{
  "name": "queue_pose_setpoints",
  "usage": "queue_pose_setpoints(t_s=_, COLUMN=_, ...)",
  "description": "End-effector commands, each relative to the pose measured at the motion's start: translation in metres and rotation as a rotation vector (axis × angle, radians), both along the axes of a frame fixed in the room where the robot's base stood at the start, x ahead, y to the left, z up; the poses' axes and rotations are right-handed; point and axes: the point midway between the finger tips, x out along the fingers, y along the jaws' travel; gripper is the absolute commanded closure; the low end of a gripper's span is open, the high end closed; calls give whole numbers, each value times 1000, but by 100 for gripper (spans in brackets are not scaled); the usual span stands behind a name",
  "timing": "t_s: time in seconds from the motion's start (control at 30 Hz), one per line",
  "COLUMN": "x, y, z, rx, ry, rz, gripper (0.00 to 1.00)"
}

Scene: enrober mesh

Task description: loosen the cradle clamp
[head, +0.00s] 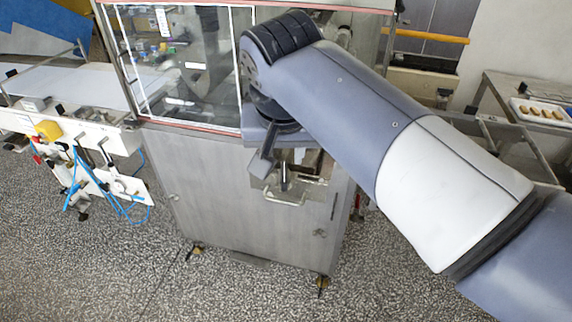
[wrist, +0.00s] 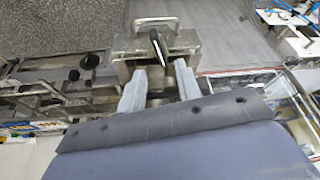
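The cradle (wrist: 190,42) is a small metal box-like fixture with a wire handle, at the top middle of the wrist view. What looks like its clamp is a lever with a dark grip (wrist: 156,45) standing up from it. My gripper (wrist: 159,72) is open, its two pale fingers apart on either side of the space just before the lever. I cannot tell whether either finger touches the fixture. In the head view the fixture's wire handle (head: 285,202) shows on the cabinet front below my gripper.
A steel cabinet (head: 215,190) with a glazed hood (head: 190,70) stands behind my gripper. A conveyor (head: 65,85) with blue hoses is at the left. A white tray (head: 540,112) of small brown pieces lies at the right. The speckled floor in front is clear.

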Motion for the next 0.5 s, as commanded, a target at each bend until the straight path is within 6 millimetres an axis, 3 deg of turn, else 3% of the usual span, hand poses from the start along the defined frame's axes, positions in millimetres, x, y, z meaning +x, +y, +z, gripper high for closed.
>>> queue_pose_setpoints(t_s=0.23, x=17, y=-2, z=-42, rx=-2, ry=4, rz=-1, gripper=67)
queue_pose_setpoints(t_s=0.5, x=24, y=-2, z=-59, rx=0, ry=0, rz=1, gripper=67)
